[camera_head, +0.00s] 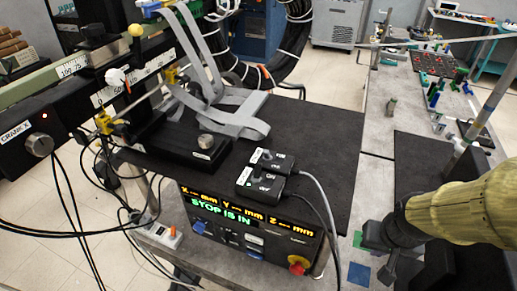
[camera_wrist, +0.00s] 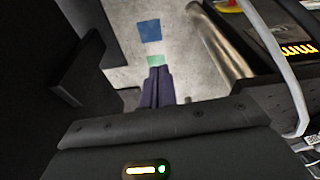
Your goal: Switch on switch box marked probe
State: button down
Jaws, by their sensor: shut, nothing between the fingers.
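Two small black switch boxes lie on the black table top in the head view. The rear one (camera_head: 272,162) and the front one (camera_head: 260,183) each have a white label and ON/OFF lettering. The label words are too small to read, so I cannot tell which is marked probe. My gripper (camera_wrist: 158,72) is shut and empty in the wrist view, its fingertips over the grey surface by a green square. In the head view my arm comes in from the right, and the gripper is right of the boxes, apart from them; its fingertips are not clear there.
A control unit (camera_head: 249,222) with lit text "STOP IS IN" and a red knob (camera_head: 298,264) sits below the boxes. Cables run from the boxes. Grey straps and a rail rig stand left. Blue (camera_head: 358,275) and green squares mark the grey surface. A metal post (camera_head: 480,108) rises right.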

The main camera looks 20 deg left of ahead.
jog(key=w+a+r+n+p, duration=0.2)
jog(key=w+a+r+n, duration=0.1)
jog(key=a+n, duration=0.1)
jog(key=w+a+r+n+p, duration=0.1)
jog(key=w+a+r+n, duration=0.1)
jog(key=a+r+n, duration=0.2)
jog(key=w+a+r+n+p, duration=0.2)
jog(key=w+a+r+n, duration=0.1)
jog(key=n, duration=0.5)
jog(key=shift+w+a+r+g+p, duration=0.1)
jog(key=shift+w+a+g+p, duration=0.1)
jog(key=shift+a, duration=0.25)
jog(key=shift+w+a+r+g+p, duration=0.1)
jog(key=shift+w+a+g, duration=0.1)
jog(key=shift+a, duration=0.25)
jog(key=w+a+r+n+p, duration=0.25)
jog(key=a+r+n, duration=0.35)
jog(key=a+n, duration=0.45)
jog(key=n+p, duration=0.2)
jog(key=n, duration=0.7)
send_near(267, 154)
jog(key=a+r, duration=0.1)
jog(key=shift+s+r+g, duration=0.1)
jog(key=shift+s+g, duration=0.2)
jog(key=f, duration=0.3)
jog(key=f+p, duration=0.1)
jog(key=f, duration=0.2)
jog(key=w+f+p, duration=0.1)
jog(key=f, duration=0.3)
